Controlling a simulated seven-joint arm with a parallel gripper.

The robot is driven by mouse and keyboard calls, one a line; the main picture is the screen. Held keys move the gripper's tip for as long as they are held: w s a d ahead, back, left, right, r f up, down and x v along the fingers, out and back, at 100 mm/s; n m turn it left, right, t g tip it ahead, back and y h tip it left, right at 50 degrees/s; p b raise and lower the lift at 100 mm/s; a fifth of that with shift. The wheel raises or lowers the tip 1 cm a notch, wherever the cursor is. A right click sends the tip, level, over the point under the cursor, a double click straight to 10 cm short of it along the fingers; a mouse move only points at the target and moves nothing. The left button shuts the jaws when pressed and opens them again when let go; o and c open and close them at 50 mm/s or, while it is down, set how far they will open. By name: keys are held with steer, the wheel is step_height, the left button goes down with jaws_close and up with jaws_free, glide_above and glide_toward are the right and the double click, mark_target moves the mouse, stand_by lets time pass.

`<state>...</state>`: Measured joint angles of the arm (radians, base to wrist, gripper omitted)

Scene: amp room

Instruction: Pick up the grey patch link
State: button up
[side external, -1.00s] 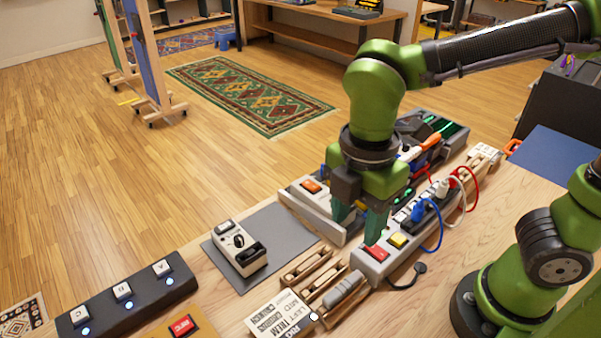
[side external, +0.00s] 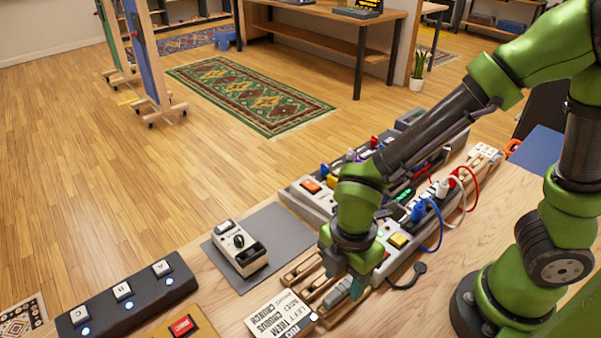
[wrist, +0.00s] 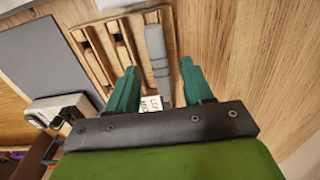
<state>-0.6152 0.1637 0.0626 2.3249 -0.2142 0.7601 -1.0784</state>
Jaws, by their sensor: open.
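The grey patch link (side external: 335,297) is a grey bar lying in the rightmost slot of a slatted wooden rack (side external: 301,268). In the wrist view the link (wrist: 157,50) lies lengthwise between and ahead of the two teal fingertips. My gripper (side external: 342,278) is open and over the link's far end, partly hiding it in the side view. In the wrist view my gripper (wrist: 160,70) has a finger on either side of the link's line. I cannot tell how much height separates the fingertips from the link.
A white pedal (side external: 239,249) sits on a grey mat (side external: 281,239) left of the rack. A printed card (side external: 281,317) lies at the rack's near end. A power strip (side external: 398,240) with blue, white and red cables stands close behind my gripper. Bare wood shows to the right.

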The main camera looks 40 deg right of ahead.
steer(key=shift+f, duration=0.7)
steer(key=shift+f, duration=0.25)
jaws_close()
stand_by(0.3)
